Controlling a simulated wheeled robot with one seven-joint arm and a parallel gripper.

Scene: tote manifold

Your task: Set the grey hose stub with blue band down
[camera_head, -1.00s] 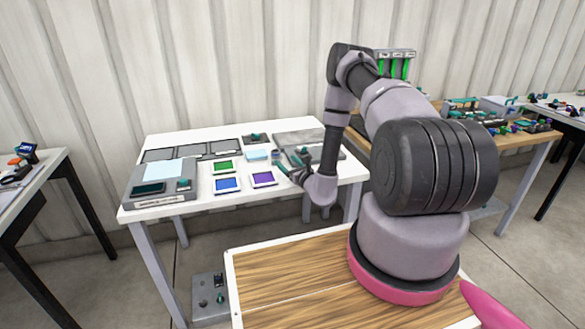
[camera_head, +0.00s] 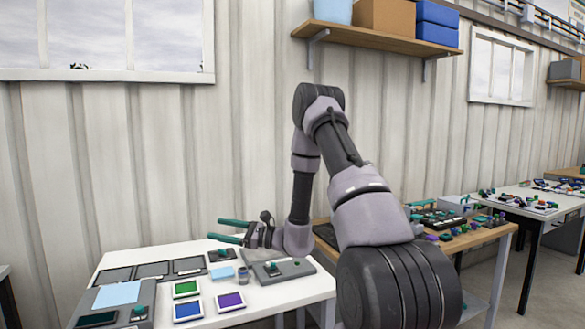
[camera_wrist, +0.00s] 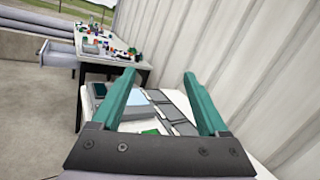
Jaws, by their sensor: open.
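A small grey upright piece (camera_head: 243,275), which looks like the grey hose stub, stands on the white table (camera_head: 262,302) just left of a grey plate. Its blue band is too small to make out surely. My gripper (camera_head: 213,229) is above the table's back part, clear of the stub, its teal fingers pointing left. In the wrist view the two teal fingers (camera_wrist: 158,76) are spread apart with nothing between them. I cannot pick out the stub in that view.
On the white table are a green-faced tile (camera_head: 185,289), a blue one (camera_head: 188,310), a purple one (camera_head: 230,300), several dark panels (camera_head: 152,270) and a grey plate (camera_head: 284,269). A wooden table (camera_head: 465,240) stands at right. The corrugated wall is close behind.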

